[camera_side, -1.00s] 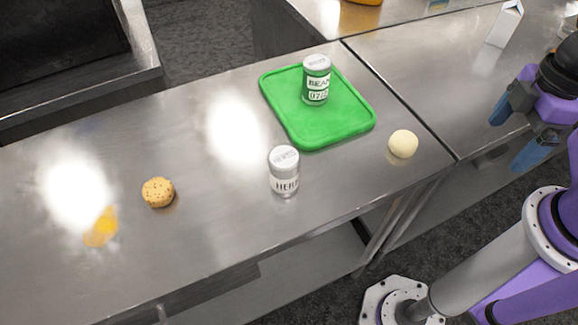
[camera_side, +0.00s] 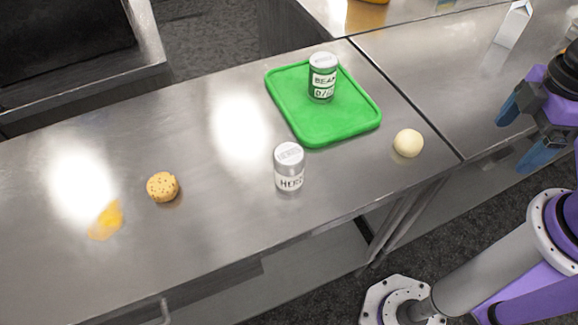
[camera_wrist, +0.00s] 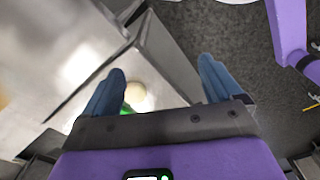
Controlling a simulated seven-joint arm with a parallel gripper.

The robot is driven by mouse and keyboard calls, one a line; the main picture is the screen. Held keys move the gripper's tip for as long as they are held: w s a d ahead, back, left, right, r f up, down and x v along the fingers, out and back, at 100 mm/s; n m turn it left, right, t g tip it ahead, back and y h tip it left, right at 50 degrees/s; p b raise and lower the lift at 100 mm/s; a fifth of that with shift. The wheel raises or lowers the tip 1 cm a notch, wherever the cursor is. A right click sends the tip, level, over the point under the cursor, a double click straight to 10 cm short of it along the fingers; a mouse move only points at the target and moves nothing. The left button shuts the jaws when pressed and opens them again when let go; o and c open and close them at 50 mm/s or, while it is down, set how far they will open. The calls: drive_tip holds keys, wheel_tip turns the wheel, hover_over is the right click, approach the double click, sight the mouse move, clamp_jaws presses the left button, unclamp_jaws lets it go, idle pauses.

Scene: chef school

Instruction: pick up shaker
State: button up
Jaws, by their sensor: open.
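A shaker (camera_side: 289,168) with a silver lid and a label reading "HER..." stands upright on the metal counter, in front of the green board. My gripper (camera_side: 518,132) is at the right, apart from both. In the wrist view my gripper (camera_wrist: 160,85) has its two blue fingers spread, with nothing held between them. No shaker can be made out in the wrist view.
A pale ball (camera_side: 408,143) lies right of the board, and it also shows in the wrist view (camera_wrist: 135,95). A speckled round piece (camera_side: 162,186) and an orange-yellow patch (camera_side: 106,220) are at the left. A white carton (camera_side: 513,24) stands at the back right.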

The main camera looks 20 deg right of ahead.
drive_tip(key=shift+c, duration=0.5)
